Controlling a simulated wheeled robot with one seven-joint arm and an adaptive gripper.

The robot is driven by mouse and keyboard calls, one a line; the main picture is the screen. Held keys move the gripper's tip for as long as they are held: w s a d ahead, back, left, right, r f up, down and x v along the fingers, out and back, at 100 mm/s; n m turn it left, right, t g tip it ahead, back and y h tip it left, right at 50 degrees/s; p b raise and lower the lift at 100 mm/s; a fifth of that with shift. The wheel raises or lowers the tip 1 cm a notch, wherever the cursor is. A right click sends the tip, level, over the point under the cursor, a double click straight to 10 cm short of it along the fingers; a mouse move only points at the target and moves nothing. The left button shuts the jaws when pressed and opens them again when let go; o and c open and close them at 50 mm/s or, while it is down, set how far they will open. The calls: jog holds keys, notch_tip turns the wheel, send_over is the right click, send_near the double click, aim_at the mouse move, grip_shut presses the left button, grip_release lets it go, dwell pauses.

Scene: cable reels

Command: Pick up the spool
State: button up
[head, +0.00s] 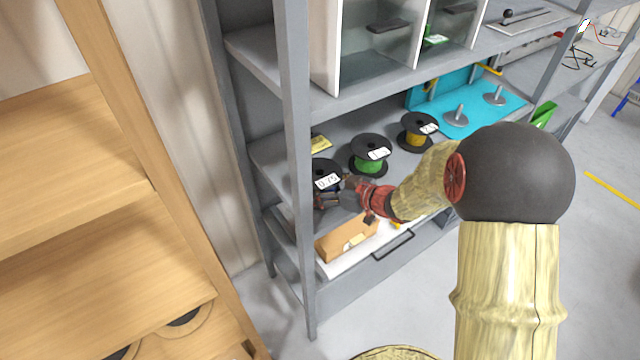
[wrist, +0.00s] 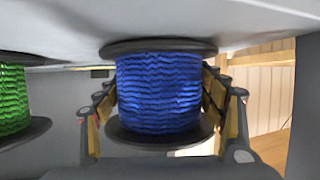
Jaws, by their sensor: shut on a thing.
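The spool (head: 326,167) has black flanges, a blue winding and a white label on its top flange. It stands upright at the left end of the middle shelf in the head view. In the wrist view, which looks upside down, the blue spool (wrist: 158,92) fills the middle. My gripper (head: 328,197) is shut on the spool, with one finger on each side of it. The spool is right at the grey shelf surface (wrist: 250,35); I cannot tell whether it touches it. My gripper hides part of the spool in the head view.
A green spool (head: 369,162) stands close on the right, a yellow spool (head: 418,138) farther right. A grey post (head: 297,150) stands left of the held spool. A cardboard box (head: 345,238) lies in a drawer below. A teal board (head: 485,108) is beyond.

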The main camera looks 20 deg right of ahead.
aim_at(316, 173)
jog(key=shift+r+p, duration=0.3)
jog(key=shift+r, duration=0.25)
notch_tip(316, 173, up, 3)
jog(key=shift+r+p, duration=0.1)
jog(key=shift+p, duration=0.7)
jog(key=s+r+p, duration=0.1)
jog(key=s+r, duration=0.1)
jog(key=s+d+r+p, duration=0.1)
jog(key=s+r, duration=0.1)
jog(key=r, duration=0.1)
jog(key=shift+s+d, duration=0.15)
jog(key=s+d+r+p, duration=0.2)
jog(key=s+r+p, duration=0.1)
jog(key=s, duration=0.6)
jog(key=shift+r, duration=0.4)
jog(key=shift+d, duration=0.2)
